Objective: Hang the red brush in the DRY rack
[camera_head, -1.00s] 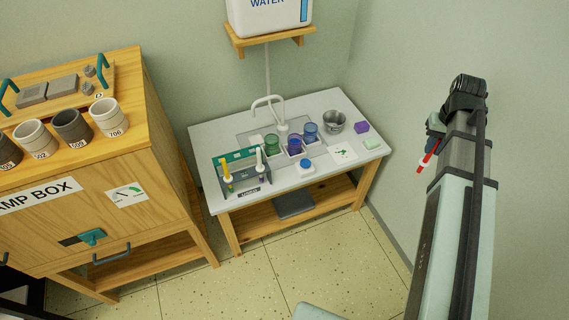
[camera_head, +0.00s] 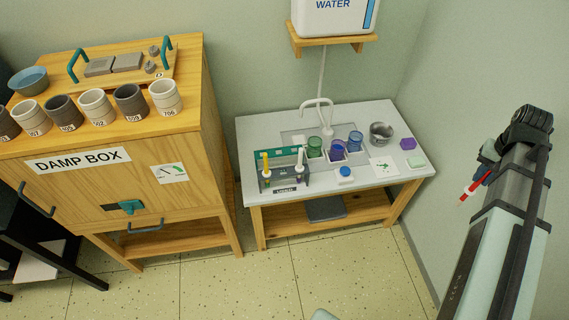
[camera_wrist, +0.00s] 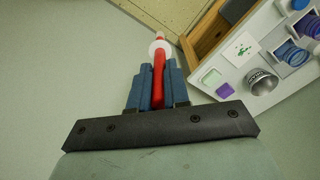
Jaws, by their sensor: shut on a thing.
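The red brush (camera_head: 471,187) is held at my gripper (camera_head: 484,176), at the right of the head view, in the air to the right of the white table. In the wrist view my gripper (camera_wrist: 158,88) has its blue fingers closed on the red handle (camera_wrist: 158,80). A white collar (camera_wrist: 159,50) and a pale end stick out beyond the fingertips. A rack labelled USED (camera_head: 286,190) stands at the table's front left and holds a yellow brush (camera_head: 265,166) and a white brush (camera_head: 300,160). I see no rack marked DRY.
The white table (camera_head: 365,187) carries a faucet (camera_head: 326,115), coloured jars, a metal cup (camera_head: 381,133), a purple block (camera_head: 408,144) and a green block (camera_head: 416,163). The wooden DAMP BOX (camera_head: 95,190) stands to the left, with cups on top. Floor in front is clear.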

